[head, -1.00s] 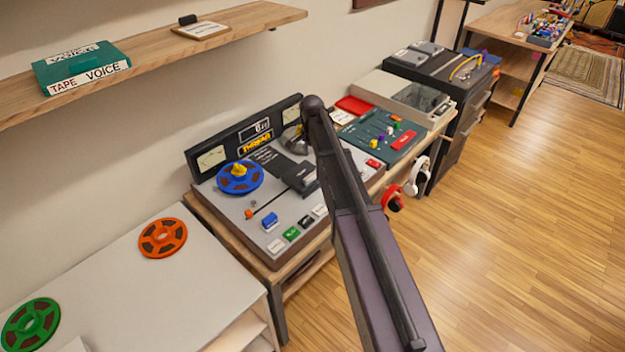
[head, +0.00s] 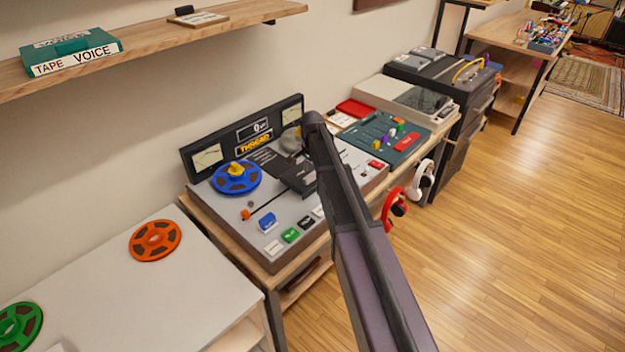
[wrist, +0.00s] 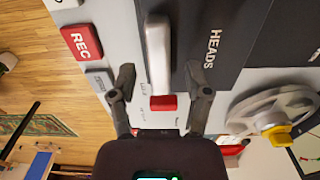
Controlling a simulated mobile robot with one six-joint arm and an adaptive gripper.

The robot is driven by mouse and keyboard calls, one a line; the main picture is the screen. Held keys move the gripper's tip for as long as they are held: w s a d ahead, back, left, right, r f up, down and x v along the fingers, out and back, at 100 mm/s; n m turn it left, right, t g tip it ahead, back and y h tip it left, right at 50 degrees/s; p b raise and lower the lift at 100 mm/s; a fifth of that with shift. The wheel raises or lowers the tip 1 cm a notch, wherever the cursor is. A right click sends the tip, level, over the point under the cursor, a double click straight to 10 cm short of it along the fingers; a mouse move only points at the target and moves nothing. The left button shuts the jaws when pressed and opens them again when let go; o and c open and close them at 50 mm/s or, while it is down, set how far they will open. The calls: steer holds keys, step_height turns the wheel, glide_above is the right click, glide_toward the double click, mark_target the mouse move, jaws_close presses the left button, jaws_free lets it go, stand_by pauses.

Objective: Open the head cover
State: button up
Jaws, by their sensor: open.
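The head cover (head: 293,173) is a dark flat piece in the middle of the tape machine (head: 283,208). In the wrist view it is a dark panel (wrist: 222,88) marked HEADS. A pale bar (wrist: 158,52) stands at its left part, and a small red piece (wrist: 163,102) shows at the bar's lower end. My gripper (wrist: 161,82) is open, with one finger on each side of the bar and red piece. No contact is clear. In the head view my arm hides the gripper and part of the machine.
A red REC button (wrist: 81,42) is left of my fingers, and a grey reel (wrist: 272,115) is to the right. The blue reel (head: 236,178) sits on the machine's left. A mixer (head: 385,137) stands to the right. A shelf (head: 150,50) hangs above left.

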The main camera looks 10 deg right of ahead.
steer(key=shift+f+b, duration=0.6)
steer(key=shift+f, duration=0.3)
jaws_close()
